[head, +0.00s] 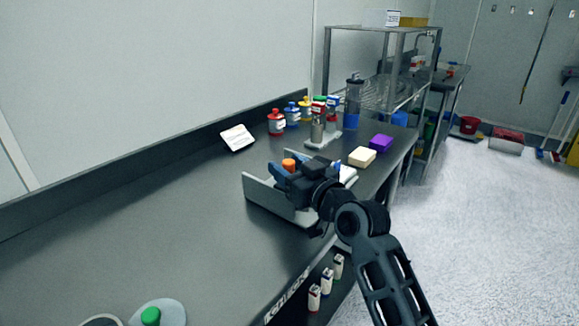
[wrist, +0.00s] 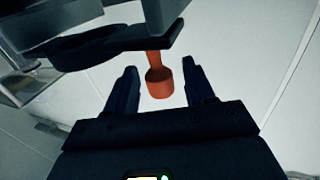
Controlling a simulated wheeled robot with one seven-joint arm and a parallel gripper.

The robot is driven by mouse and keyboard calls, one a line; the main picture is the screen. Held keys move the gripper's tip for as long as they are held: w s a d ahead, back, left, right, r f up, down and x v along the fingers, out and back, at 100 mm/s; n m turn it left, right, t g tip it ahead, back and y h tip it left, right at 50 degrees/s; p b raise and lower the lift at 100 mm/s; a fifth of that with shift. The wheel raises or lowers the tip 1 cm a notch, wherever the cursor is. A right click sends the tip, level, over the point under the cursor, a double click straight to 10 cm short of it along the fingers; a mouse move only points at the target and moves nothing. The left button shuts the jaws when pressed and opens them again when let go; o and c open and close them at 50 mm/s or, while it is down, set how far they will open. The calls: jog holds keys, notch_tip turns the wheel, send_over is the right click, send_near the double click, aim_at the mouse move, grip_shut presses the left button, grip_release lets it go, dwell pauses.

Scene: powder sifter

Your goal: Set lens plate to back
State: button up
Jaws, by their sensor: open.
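An orange knob (head: 289,164) shows at my gripper, over a grey angled stand (head: 262,193) on the dark bench. In the wrist view the orange knob (wrist: 159,84) is between the two fingers of my gripper (wrist: 160,72), with gaps on both sides. The gripper is open and holds nothing. The knob's stem runs up to a dark flat plate (wrist: 105,42) with a rounded end, which may be the lens plate. In the head view my gripper (head: 283,171) and wrist hide much of the stand and any plate on it.
A white card (head: 237,138), several colored bottles (head: 276,122), a cream block (head: 362,157) and a purple block (head: 381,142) lie behind the stand.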

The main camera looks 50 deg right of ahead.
jog(key=shift+c, duration=0.3)
grip_shut()
jog(key=w, duration=1.1)
jog(key=shift+a+p, duration=0.15)
jog(key=shift+p, duration=0.2)
jog(key=shift+o, duration=0.3)
grip_release()
